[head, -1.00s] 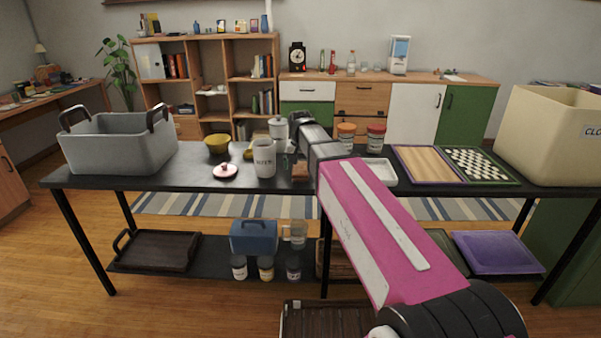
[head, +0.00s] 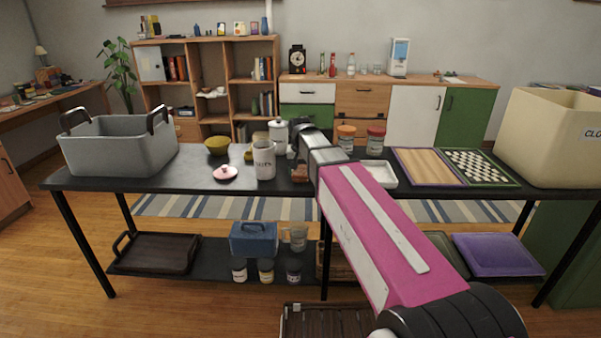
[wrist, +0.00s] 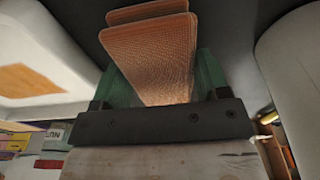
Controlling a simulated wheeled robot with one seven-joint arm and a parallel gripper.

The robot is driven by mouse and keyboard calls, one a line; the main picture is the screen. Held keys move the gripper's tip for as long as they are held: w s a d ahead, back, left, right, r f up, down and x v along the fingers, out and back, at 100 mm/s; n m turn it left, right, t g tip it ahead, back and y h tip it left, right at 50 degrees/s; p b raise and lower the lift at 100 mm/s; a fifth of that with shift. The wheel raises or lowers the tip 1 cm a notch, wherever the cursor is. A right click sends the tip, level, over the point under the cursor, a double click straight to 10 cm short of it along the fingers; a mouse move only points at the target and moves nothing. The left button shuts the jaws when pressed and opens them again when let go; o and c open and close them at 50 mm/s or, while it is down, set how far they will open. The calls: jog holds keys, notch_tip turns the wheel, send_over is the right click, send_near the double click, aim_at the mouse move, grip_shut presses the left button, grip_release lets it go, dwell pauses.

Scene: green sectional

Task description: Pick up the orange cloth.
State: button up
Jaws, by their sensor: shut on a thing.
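The orange cloth (wrist: 155,60) is a folded, ribbed piece that fills the space between the green fingers of my gripper (wrist: 160,78) in the wrist view. The gripper is shut on it. In the head view a small part of the cloth (head: 300,174) shows at table height, just left of my pink arm. My arm hides most of the gripper there. I cannot tell whether the cloth touches the black table (head: 120,184).
A white lettered canister (head: 264,160) and a pink lid (head: 225,173) stand left of the gripper. Orange-lidded jars (head: 346,138) and a white tray (head: 382,173) are to the right. A grey basket (head: 118,148) is at the table's left end.

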aim_at(301, 168)
notch_tip(301, 168, up, 10)
jog(key=shift+f, duration=0.25)
jog(key=shift+o, duration=0.4)
